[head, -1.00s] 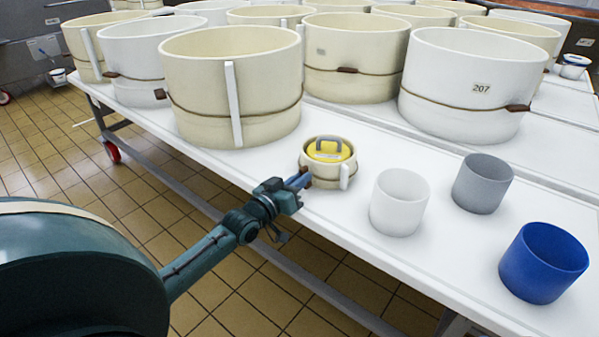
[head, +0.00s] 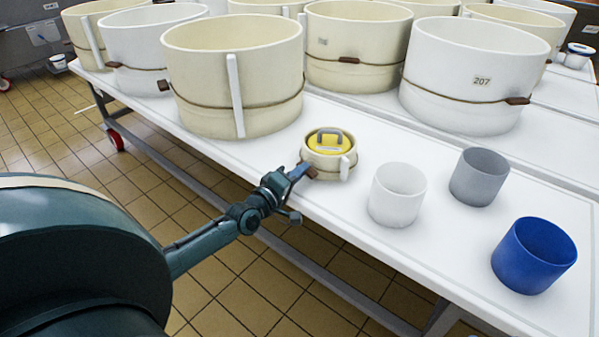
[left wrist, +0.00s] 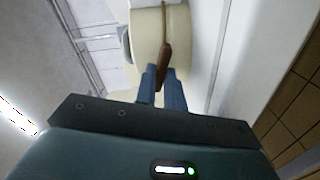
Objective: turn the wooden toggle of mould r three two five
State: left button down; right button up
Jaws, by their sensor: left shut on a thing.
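A small cream round mould (head: 343,166) stands near the front edge of the white table, with a yellow lid (head: 329,143) with a grey handle in it. No number can be read on it. My left gripper (head: 303,170) is at its front left side. In the left wrist view its blue fingers (left wrist: 163,84) are shut on the brown wooden toggle (left wrist: 166,55), which lies against the cream wall of the mould (left wrist: 147,40). The toggle also shows in the head view (head: 311,174), partly hidden by the fingers. My right gripper is not in view.
A white cup (head: 397,196), a grey cup (head: 480,178) and a blue cup (head: 533,257) stand to the right on the table (head: 420,258). Large cream and white moulds, one marked 207 (head: 474,90), stand behind. Tiled floor lies in front.

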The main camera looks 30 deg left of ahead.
pick_arm(q)
jog(key=shift+n, duration=0.8)
jog(key=shift+f+n, duration=0.1)
jog(key=shift+n, duration=0.4)
jog(key=shift+n+b, duration=0.35)
jog(key=shift+n, duration=0.05)
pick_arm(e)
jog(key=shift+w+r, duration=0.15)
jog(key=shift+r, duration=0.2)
pick_arm(q)
jog(key=shift+n, duration=0.3)
jog(key=c, duration=1.5)
grip_release()
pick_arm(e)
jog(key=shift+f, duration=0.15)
